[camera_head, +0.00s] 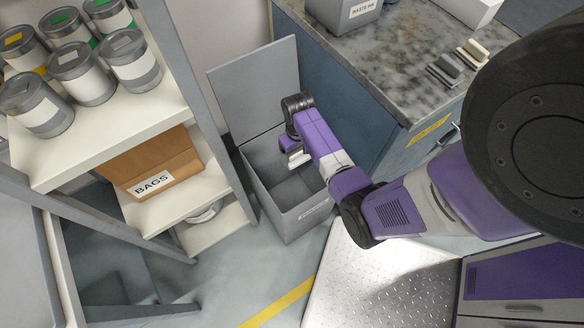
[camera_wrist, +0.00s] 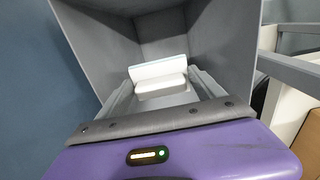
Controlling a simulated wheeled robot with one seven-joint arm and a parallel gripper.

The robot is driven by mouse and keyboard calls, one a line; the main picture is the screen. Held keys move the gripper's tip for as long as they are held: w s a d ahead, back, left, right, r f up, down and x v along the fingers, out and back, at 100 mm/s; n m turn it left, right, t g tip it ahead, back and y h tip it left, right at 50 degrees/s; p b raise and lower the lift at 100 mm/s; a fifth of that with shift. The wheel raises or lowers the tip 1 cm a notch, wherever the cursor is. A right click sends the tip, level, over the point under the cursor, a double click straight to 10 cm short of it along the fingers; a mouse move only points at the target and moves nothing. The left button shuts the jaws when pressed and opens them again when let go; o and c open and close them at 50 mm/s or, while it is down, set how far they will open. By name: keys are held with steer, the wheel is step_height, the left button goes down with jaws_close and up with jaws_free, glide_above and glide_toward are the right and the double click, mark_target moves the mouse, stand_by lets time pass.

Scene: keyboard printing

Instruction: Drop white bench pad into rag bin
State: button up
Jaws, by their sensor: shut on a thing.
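The white bench pad (camera_wrist: 158,70) is between my gripper's two fingers in the wrist view, with its pale top edge showing. In the head view the pad (camera_head: 299,159) is a small white shape below my gripper (camera_head: 295,152). My gripper is shut on it and points down into the mouth of the grey rag bin (camera_head: 305,220). The bin's walls (camera_wrist: 215,45) surround the pad in the wrist view. The bin's lid (camera_head: 255,88) stands open at the back. The part of the bin's inside that I see looks empty. My arm hides its right side.
A shelf rack (camera_head: 100,140) with several cans and a box marked BAGS (camera_head: 150,170) stands close to the left of the bin. A blue cabinet with a speckled countertop (camera_head: 385,60) stands at the right. Open floor (camera_head: 235,275) lies in front.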

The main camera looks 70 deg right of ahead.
steer(key=o, duration=1.3)
steer(key=shift+r+p, duration=0.5)
steer(key=shift+r, duration=3.45)
